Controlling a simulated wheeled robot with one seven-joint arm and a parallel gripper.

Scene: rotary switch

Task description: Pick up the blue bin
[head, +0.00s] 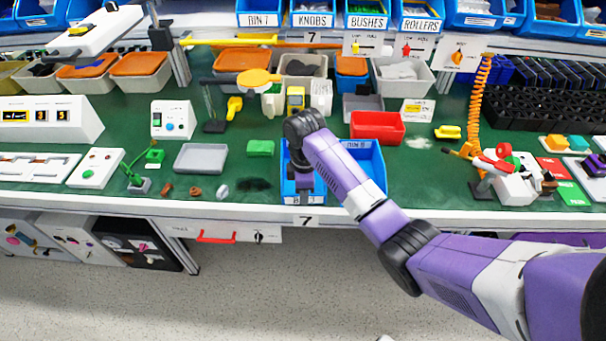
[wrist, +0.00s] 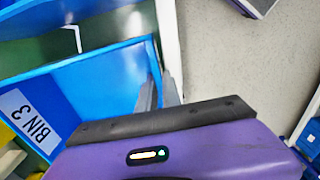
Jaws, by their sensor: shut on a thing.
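The blue bin (head: 374,163) stands at the front edge of the green bench in the head view, partly hidden behind my arm. In the wrist view the bin (wrist: 95,82) fills the left, with a white "BIN 3" label on one wall. My gripper (head: 304,186) is over the bin's front left part in the head view. In the wrist view my gripper (wrist: 161,92) has its two grey fingers on either side of the bin's rim, shut on the wall. Whether the bin's base touches the bench is hidden.
A red tray (head: 377,127) sits just behind the bin. A green block (head: 260,148) and a grey tray (head: 200,158) lie to its left. An orange coiled cord (head: 480,95) hangs at the right. The bench front edge (head: 420,213) is close.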

